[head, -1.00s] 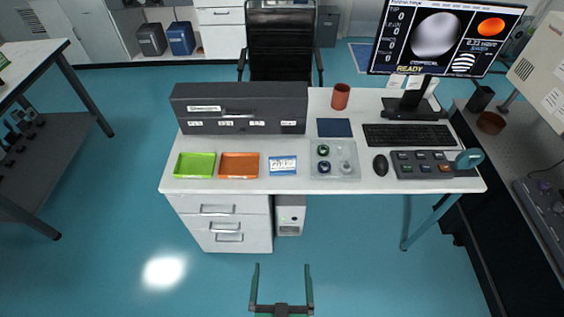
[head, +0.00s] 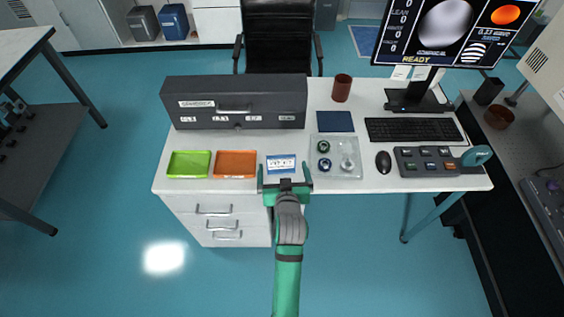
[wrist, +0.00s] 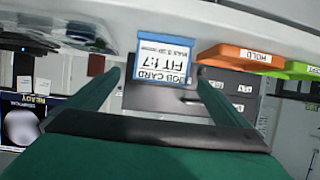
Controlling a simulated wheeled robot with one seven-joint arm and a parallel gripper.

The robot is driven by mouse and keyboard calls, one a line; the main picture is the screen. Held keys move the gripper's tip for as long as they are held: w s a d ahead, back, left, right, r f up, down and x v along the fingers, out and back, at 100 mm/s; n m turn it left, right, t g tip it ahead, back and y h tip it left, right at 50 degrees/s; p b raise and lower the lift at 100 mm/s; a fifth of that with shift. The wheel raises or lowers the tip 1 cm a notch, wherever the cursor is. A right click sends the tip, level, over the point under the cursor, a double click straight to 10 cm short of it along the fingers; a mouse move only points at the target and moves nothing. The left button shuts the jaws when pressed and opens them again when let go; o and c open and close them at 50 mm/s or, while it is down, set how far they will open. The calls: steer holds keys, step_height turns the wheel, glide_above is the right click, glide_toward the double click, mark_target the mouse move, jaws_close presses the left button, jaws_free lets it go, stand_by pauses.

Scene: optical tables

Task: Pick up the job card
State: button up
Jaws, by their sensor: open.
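The job card (head: 281,162) is a small white card with a blue edge, lying near the front edge of the white desk (head: 370,183). In the wrist view the job card (wrist: 166,62) shows "JOB CARD FIT 1:7" upside down, between and beyond the fingertips. My gripper (head: 285,168) is open and empty, at the desk's front edge by the card's near side. In the wrist view my gripper's fingers (wrist: 157,80) stand apart on either side of the card. I cannot tell whether they touch it.
An orange tray (head: 235,164) and a green tray (head: 189,164) lie left of the card. A clear tray with round parts (head: 336,164) is close on its right. A dark grey drawer box (head: 235,102) stands behind. The mouse (head: 383,162) and a button panel (head: 426,162) are further right.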

mark_target(279, 161)
steer(key=x, duration=0.2)
steer(key=a+x, duration=0.1)
steer(key=x, duration=0.2)
steer(key=shift+f, duration=0.15)
steer(key=x, duration=0.4)
steer(key=shift+w+d, duration=0.1)
steer(key=shift+d, duration=0.3)
steer(key=shift+w+a+f, duration=0.1)
steer(key=shift+w+f, duration=0.05)
steer(key=shift+w, duration=0.4)
steer(key=shift+d, duration=0.35)
steer(key=shift+s, duration=0.1)
steer(key=c, duration=0.3)
steer(key=shift+a, duration=0.5)
steer(key=c, duration=0.8)
